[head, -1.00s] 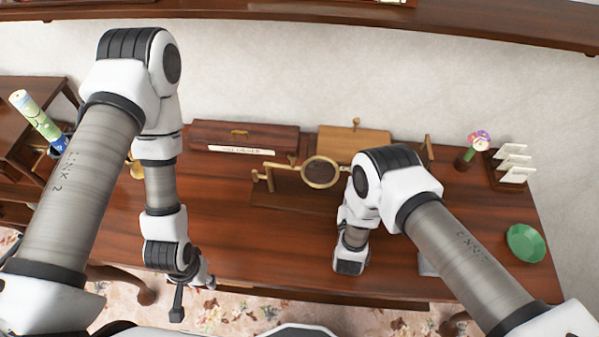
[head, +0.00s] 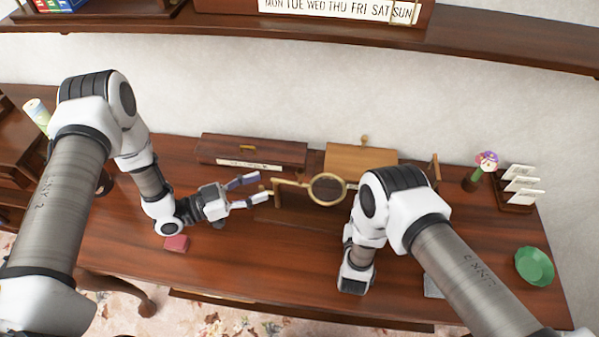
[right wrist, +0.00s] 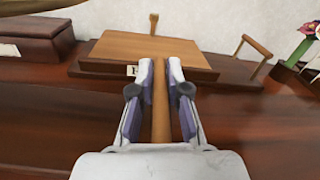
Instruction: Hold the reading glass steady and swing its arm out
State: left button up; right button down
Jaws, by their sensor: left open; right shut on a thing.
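The reading glass (head: 327,204), a dark lens in a brass ring, stands near the middle of the desk in the head view. Its brass arm (head: 298,184) reaches left from the ring. My left gripper (head: 263,187) is open, its fingertips close to the arm's left end; I cannot tell whether they touch. My right gripper (right wrist: 161,65) is shut on a wooden bar (right wrist: 160,112), which lies between its fingers in the right wrist view. In the head view my right arm hides that gripper and what it holds.
A dark wooden box (head: 250,151) and a lighter wooden block (head: 361,157) stand behind the glass. A small red block (head: 176,243) lies below my left wrist. A flower figure (head: 486,162), card rack (head: 523,185) and green bowl (head: 534,266) are at the right.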

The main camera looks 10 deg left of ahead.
aim_at(300, 174)
pick_arm(q)
jog(key=x, duration=1.1)
jog(key=shift+w+d, duration=0.1)
jog(key=shift+d, duration=0.35)
grip_shut()
